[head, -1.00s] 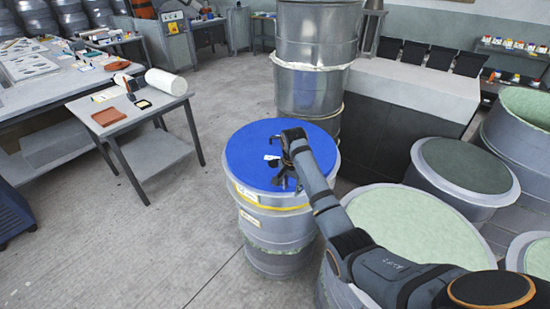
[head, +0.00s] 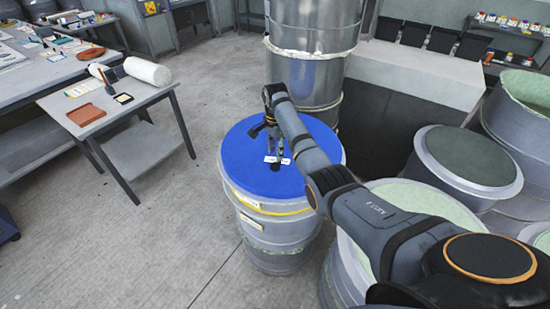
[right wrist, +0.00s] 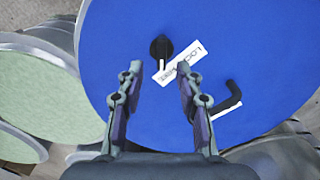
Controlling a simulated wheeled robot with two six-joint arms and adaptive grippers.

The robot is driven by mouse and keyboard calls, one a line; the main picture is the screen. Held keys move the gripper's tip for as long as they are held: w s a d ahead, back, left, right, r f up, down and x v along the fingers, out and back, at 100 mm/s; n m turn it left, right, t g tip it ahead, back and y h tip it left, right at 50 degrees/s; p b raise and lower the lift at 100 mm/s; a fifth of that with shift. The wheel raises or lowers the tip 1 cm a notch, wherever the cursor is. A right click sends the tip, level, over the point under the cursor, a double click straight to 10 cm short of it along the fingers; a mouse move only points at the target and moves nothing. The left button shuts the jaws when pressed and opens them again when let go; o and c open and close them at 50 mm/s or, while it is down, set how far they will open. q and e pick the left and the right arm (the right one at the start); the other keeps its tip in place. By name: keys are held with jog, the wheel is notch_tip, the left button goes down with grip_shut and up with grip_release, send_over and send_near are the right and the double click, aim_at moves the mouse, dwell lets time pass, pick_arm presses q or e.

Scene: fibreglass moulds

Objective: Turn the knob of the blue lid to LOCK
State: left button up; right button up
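The blue lid (head: 245,165) lies on a metal drum. In the right wrist view the lid (right wrist: 240,40) fills most of the picture. Its round black knob (right wrist: 160,46) has a white mark pointing down in that view; in the head view the knob (head: 275,167) shows near the white labels (head: 285,161). The LOCK label (right wrist: 193,54) is partly readable beside a second label. A bent black handle (right wrist: 228,99) is also on the lid. My right gripper (right wrist: 156,72) is open and empty above the lid, apart from the knob, which shows just beyond the fingertips.
Tall stacked metal drums (head: 310,70) stand right behind the lid. Drums with pale green tops (head: 440,205) and a dark-topped drum (head: 465,155) crowd the right. A small table (head: 60,100) with a white roll stands at left. The floor between is clear.

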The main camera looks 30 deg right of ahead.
aim_at(275, 163)
notch_tip(275, 163, down, 5)
jog(key=shift+w+f, duration=0.1)
jog(key=shift+w, duration=0.05)
jog(key=shift+c, duration=0.7)
pick_arm(q)
jog(key=shift+w+r, duration=0.2)
jog(key=shift+w, duration=0.3)
jog(key=shift+w+r, duration=0.2)
jog(key=shift+w, duration=0.25)
pick_arm(e)
grip_shut()
